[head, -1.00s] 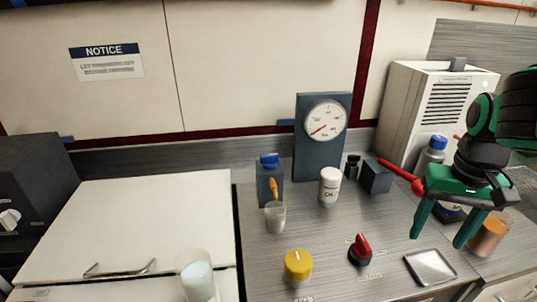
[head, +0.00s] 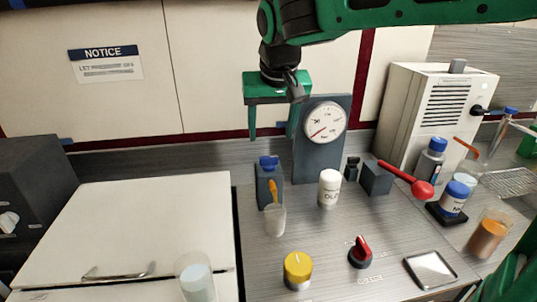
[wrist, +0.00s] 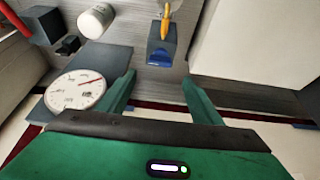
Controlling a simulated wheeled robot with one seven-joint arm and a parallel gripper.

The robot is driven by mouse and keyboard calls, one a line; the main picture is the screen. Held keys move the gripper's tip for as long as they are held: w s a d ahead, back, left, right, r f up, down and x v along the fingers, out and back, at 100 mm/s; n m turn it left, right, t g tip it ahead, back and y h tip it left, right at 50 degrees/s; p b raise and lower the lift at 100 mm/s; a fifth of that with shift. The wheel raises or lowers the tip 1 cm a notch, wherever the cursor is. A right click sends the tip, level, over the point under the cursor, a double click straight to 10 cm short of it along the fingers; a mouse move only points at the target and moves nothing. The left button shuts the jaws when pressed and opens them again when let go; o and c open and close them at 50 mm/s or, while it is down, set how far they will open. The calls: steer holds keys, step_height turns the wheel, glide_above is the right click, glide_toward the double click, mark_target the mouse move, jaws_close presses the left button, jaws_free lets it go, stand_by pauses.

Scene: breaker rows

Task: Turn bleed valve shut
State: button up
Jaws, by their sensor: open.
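In the wrist view the block (wrist: 161,48) and orange lever (wrist: 165,20) lie beyond the fingertips. My gripper (head: 271,137) is open and empty, fingers down, above the block and apart from it. It also shows in the wrist view (wrist: 158,82). A round gauge (head: 324,122) on a grey panel stands right of the block.
A white bottle (head: 329,188), a red-handled lever (head: 405,178), a yellow knob (head: 298,268) and a red-and-black knob (head: 361,252) are on the counter. A white cabinet (head: 440,105) stands back right. The white top (head: 140,220) at left is mostly clear.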

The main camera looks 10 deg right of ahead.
mark_target(269, 157)
steer(key=x, duration=0.9)
steer(key=shift+f, duration=0.35)
steer(key=shift+c, duration=0.3)
steer(key=c, duration=1)
